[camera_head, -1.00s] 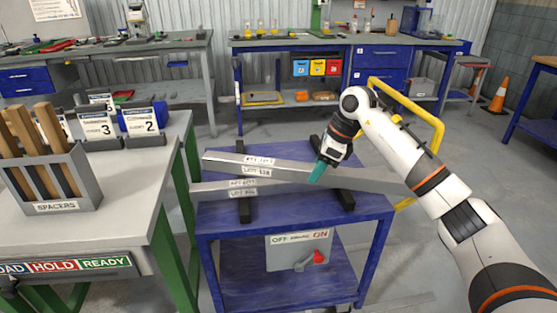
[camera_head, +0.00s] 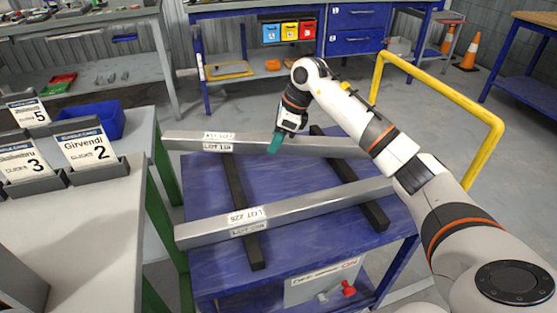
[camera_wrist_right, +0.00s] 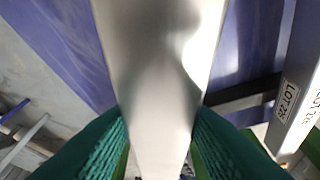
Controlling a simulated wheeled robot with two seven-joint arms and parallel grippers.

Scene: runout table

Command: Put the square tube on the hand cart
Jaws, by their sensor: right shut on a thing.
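My right gripper (camera_head: 275,142) is shut on the far square tube (camera_head: 185,141), a long grey metal bar with lot labels. In the right wrist view this tube (camera_wrist_right: 160,60) runs between the two green finger pads. It lies across the far part of the blue hand cart (camera_head: 290,180); I cannot tell whether it touches the dark bearers. A second square tube (camera_head: 300,210), labelled LOT 226, lies across the bearers nearer to me. Its labelled side also shows at the right of the wrist view (camera_wrist_right: 293,95). My left gripper is out of view.
Two dark bearers (camera_head: 240,205) run along the cart top, with bare blue surface between the tubes. A yellow handle (camera_head: 492,150) rises at the right. A grey table (camera_head: 95,215) with card holders stands close at the left. A blue workbench (camera_head: 355,45) stands behind.

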